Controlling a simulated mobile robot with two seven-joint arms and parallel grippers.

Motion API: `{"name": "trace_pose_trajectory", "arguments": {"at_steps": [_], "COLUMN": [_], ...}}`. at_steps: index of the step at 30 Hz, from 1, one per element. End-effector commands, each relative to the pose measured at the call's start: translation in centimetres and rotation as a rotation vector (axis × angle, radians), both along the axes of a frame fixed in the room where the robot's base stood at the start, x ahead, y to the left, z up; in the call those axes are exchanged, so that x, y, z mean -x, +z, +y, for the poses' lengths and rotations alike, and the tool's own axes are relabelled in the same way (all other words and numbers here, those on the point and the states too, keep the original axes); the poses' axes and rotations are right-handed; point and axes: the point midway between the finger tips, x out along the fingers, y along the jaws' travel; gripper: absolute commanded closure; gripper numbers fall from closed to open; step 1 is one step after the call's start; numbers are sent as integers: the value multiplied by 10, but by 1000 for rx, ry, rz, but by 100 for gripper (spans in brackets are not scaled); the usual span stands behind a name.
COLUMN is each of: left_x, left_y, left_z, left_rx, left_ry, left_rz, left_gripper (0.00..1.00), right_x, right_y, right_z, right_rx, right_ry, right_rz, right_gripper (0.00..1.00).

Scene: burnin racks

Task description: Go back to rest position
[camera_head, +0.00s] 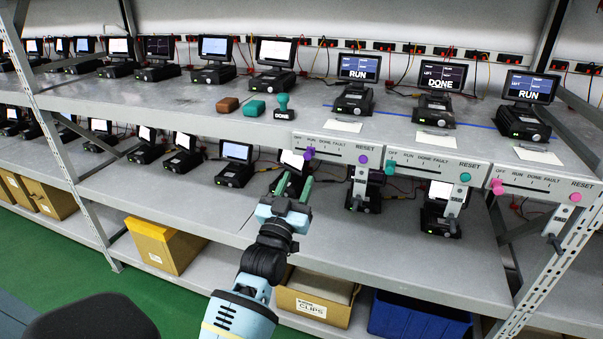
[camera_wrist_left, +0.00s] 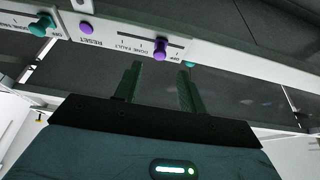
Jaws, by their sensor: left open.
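My left gripper (camera_head: 293,188) is in front of the rack, just below the front edge of the upper shelf (camera_head: 170,108). Its two green fingers are apart with nothing between them. In the left wrist view the open fingers (camera_wrist_left: 158,85) point toward the shelf edge. A control strip with a purple knob (camera_head: 309,153) is just above and right of the fingers; the purple knob also shows in the left wrist view (camera_wrist_left: 161,46). The fingers appear apart from the knob, though the exact gap is hard to judge. My right gripper is not in view.
Control strips with a teal knob (camera_head: 390,168) and a pink knob (camera_head: 497,187) continue to the right. A stamp (camera_head: 283,107) stands on the upper shelf. A blue bin (camera_head: 415,319), a clips box (camera_head: 317,297) and a yellow box (camera_head: 163,246) sit below.

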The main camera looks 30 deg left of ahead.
Motion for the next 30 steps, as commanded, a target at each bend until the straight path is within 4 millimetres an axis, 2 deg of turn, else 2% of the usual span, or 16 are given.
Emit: {"name": "trace_pose_trajectory", "arguments": {"at_steps": [5,19,22,26,30], "left_x": [8,8,10,24,58], "left_y": [-3,-3,-8,-38,-96], "left_z": [-2,-2,-4,-13,-34], "left_rx": [0,0,-2,-9,-18], "left_ry": [0,0,-4,-31,-88], "left_rz": [-1,-1,14,96,262], "left_gripper": [59,59,59,59,59], "right_x": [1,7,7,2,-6], "right_y": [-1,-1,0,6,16], "right_z": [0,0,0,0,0], "right_rx": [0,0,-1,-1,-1], "right_ry": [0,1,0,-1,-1], "right_rz": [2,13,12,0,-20], "right_gripper": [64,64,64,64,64]}}
